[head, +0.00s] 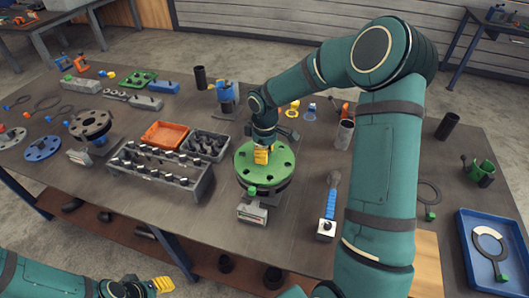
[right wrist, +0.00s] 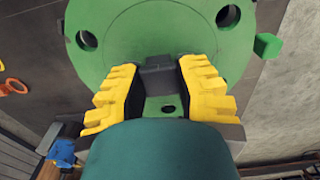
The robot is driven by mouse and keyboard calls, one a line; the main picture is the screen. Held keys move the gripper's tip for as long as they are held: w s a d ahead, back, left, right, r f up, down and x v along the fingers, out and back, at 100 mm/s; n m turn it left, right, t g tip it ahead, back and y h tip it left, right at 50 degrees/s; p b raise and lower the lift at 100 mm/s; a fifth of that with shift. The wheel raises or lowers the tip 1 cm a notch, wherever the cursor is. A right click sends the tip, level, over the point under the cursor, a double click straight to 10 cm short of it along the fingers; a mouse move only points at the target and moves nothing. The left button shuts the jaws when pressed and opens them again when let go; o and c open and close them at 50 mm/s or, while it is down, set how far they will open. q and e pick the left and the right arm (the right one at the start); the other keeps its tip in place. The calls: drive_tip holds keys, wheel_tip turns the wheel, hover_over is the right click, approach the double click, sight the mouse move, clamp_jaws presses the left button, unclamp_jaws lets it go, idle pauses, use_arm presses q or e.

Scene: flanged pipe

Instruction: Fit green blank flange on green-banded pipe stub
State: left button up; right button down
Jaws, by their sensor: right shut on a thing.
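The green blank flange (head: 279,155) is a disc with holes, roughly level, right over a dark flanged pipe stub (head: 272,193) in the middle of the table. I cannot tell whether they touch. A small green mark (head: 252,190) shows on the front of the stub. My right gripper (head: 261,156) points down at the flange. In the right wrist view its yellow fingers are shut on the dark grip block (right wrist: 160,72) on the green flange (right wrist: 160,30). A green tab (right wrist: 267,46) sticks out beside the rim. My left gripper (head: 160,285) is low at the left, its jaw gap unclear.
A grey rack of dark bolts (head: 150,172) and an orange tray (head: 165,135) stand left of the stub. A small display box (head: 252,213) stands in front. A blue-handled tool (head: 328,205) and a blue tray (head: 475,238) are to the right.

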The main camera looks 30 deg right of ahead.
drive_tip(key=shift+f, duration=0.35)
idle(0.3)
drive_tip(key=c, duration=0.7)
unclamp_jaws()
drive_tip(key=shift+c, duration=0.2)
wheel_tip(320, 180, up, 21)
drive_tip(key=p, duration=0.6)
